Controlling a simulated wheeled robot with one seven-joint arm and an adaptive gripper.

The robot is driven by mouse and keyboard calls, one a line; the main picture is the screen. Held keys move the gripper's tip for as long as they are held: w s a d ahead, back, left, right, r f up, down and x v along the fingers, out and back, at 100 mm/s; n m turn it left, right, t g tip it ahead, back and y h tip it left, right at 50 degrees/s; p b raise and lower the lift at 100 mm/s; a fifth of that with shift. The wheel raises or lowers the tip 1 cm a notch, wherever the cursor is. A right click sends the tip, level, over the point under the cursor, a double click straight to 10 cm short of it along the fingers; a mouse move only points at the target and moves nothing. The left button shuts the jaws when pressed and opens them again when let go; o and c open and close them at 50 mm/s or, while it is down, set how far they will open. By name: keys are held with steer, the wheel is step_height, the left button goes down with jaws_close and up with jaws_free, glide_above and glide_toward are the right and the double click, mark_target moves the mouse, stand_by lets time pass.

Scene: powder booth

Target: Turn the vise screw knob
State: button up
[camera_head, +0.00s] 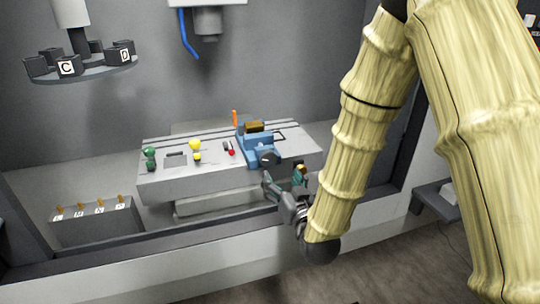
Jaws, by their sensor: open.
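A blue vise (258,146) stands on the right half of a grey slotted table. It has a brownish block (254,127) at its top. A dark round screw knob (267,158) is on the vise's front, facing me. My gripper (284,180) is just in front of the table's front edge, below and slightly right of the knob. Its fingers are spread, with teal parts showing on them. It appears apart from the knob and empty. My arm covers the area to the right of the gripper.
The grey table (200,182) also bears green knobs (150,158), a yellow knob (195,146) and a small red-tipped part (231,152). A rack (97,228) stands lower left. A carousel with lettered blocks (84,72) hangs upper left. The booth's front sill (150,270) runs below.

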mark_target(270, 159)
steer(key=p+x, duration=0.2)
steer(key=x, duration=0.9)
steer(key=shift+d+f+p, duration=0.1)
steer(key=shift+p, duration=0.2)
steer(key=c, duration=1)
